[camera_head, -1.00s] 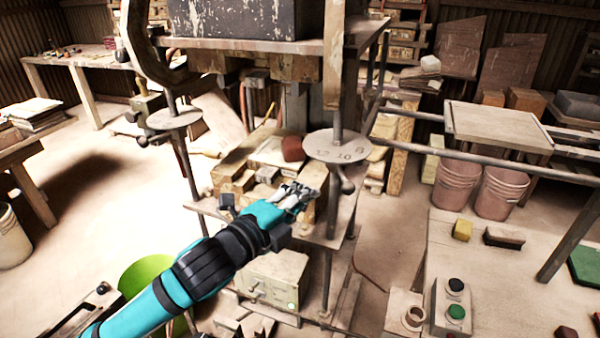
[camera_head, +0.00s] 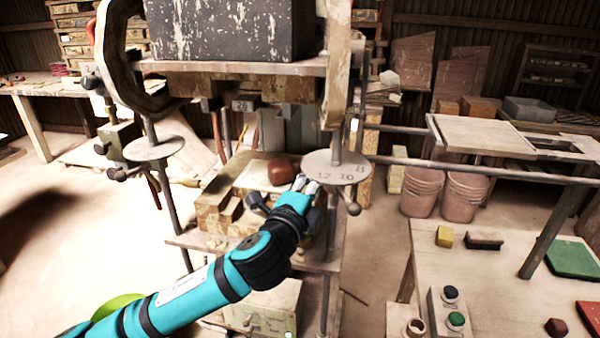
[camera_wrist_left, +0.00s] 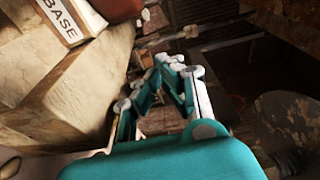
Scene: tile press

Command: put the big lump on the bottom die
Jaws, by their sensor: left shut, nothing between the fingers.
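The big lump (camera_head: 280,170) is reddish brown and rounded. It sits on a pale flat block, apparently the bottom die (camera_head: 252,180), in the middle of the press. My right gripper is in neither view.
A dark heavy block (camera_head: 235,30) rests on the press's upper plate, above the die. Round plates on posts flank the die, left (camera_head: 153,148) and right (camera_head: 345,172). A bench at right holds a button box (camera_head: 447,312) and a small dark lump (camera_head: 556,327).

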